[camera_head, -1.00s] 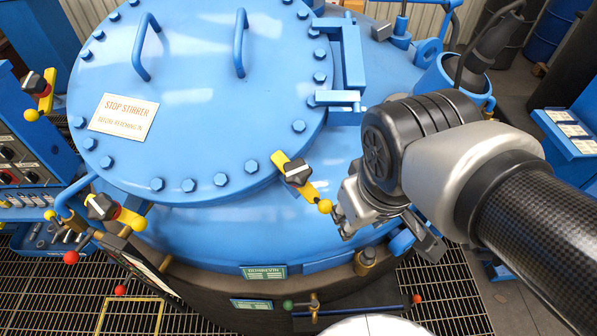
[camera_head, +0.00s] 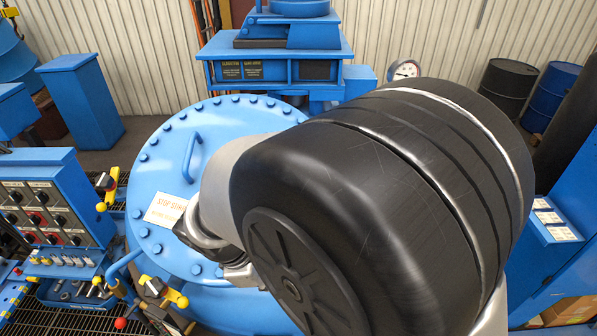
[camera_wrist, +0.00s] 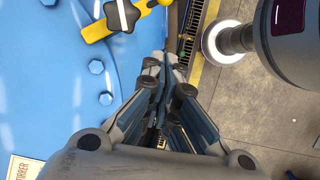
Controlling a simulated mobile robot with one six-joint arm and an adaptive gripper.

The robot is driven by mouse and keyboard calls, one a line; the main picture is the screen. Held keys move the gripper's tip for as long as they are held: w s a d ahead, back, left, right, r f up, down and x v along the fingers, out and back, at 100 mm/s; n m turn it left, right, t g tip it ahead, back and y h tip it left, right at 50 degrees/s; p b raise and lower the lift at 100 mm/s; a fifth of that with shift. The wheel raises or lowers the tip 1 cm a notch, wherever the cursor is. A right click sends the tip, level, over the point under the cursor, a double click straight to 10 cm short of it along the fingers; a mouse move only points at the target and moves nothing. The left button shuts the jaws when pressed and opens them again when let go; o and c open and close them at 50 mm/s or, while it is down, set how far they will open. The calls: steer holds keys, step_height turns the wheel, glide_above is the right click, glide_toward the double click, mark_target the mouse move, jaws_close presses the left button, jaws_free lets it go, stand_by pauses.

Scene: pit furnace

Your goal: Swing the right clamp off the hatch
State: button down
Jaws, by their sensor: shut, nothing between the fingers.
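The right clamp is a yellow bar (camera_wrist: 98,28) with a black star knob (camera_wrist: 121,15) and a yellow ball end, at the top of the wrist view. Its inner end appears to lie over the rim of the blue hatch lid (camera_wrist: 50,85), near the bolts. My gripper (camera_wrist: 165,62) is shut and empty, below the clamp in that view and apart from it. In the head view my arm hides the right clamp and the fingertips. The hatch lid (camera_head: 160,165) shows left of my arm there.
A second yellow clamp (camera_head: 163,291) stands at the lower left, and another (camera_head: 107,187) at the lid's left. A control panel (camera_head: 45,215) is on the left. A lid handle (camera_head: 191,157) rises from the hatch. A dark cylinder with a white ring (camera_wrist: 228,42) stands upper right in the wrist view.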

steer(key=shift+f, duration=0.15)
steer(key=w+d+f, duration=0.2)
steer(key=d+f, duration=0.5)
steer(key=f, duration=0.2)
steer(key=shift+f+p, duration=0.3)
steer(key=shift+f, duration=0.1)
